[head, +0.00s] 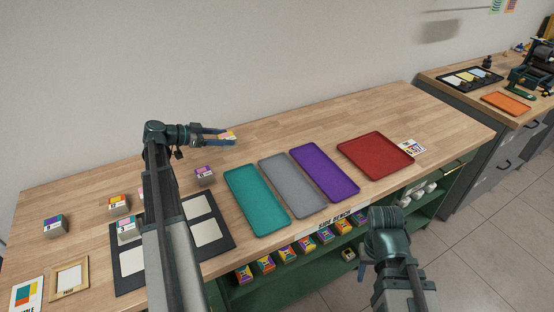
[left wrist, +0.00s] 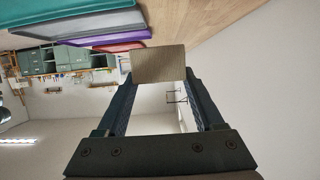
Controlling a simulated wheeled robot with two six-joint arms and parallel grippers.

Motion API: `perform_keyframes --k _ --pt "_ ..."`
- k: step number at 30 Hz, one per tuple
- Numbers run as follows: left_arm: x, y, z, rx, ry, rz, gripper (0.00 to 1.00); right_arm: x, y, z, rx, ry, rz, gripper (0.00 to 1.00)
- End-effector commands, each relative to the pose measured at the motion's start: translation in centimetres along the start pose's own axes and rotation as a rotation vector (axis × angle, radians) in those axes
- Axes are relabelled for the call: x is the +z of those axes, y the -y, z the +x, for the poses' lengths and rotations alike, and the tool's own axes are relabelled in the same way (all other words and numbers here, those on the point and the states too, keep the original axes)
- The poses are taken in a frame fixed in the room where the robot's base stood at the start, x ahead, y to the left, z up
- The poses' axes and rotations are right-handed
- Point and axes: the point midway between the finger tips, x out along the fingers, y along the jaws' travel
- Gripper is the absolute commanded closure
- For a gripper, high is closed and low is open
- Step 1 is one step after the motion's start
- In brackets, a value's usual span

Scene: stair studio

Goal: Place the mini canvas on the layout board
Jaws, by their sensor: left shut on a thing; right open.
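My left gripper (head: 222,136) is shut on a mini canvas (head: 229,135), held above the back part of the bench. The canvas shows as a plain brown square (left wrist: 158,63) between the fingertips in the left wrist view. The layout board (head: 227,229) is a dark board with several pale panels, lying on the bench nearer the front. My left arm crosses in front of it and hides its middle. The held canvas is well apart from the board.
Teal (head: 257,201), grey, purple (head: 325,174) and red (head: 376,157) trays lie to the right. The back of the bench is clear.

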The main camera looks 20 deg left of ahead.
Motion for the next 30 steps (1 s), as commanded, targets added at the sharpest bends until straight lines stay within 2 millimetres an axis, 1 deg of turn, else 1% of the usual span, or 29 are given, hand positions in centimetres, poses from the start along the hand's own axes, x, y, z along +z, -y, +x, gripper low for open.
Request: perform_keyframes --k 5,13,15,20,23,30 --pt "1.6 0.0 0.7 -0.001 0.001 -0.001 0.85 -0.1 0.2 1.7 0.0 0.0 0.0 0.5" --pt "5.4 -0.1 2.3 -0.001 0.001 -0.002 0.85 -0.3 0.6 5.8 0.0 0.0 0.0 0.5" --pt "5.9 -0.1 2.5 -0.001 0.001 -0.002 0.85 -0.4 0.6 6.3 0.0 0.0 -0.001 0.5" --pt "5.8 -0.1 2.5 -0.001 0.001 -0.002 0.85 -0.4 0.6 6.2 0.0 0.0 -0.001 0.5" --pt "6.1 -0.1 2.6 -0.001 0.001 -0.002 0.85 -0.4 0.6 6.6 0.0 0.0 -0.001 0.5" --pt "8.8 -0.1 3.7 -0.001 0.001 -0.002 0.85 -0.6 0.9 9.4 0.0 0.0 -0.001 0.5"
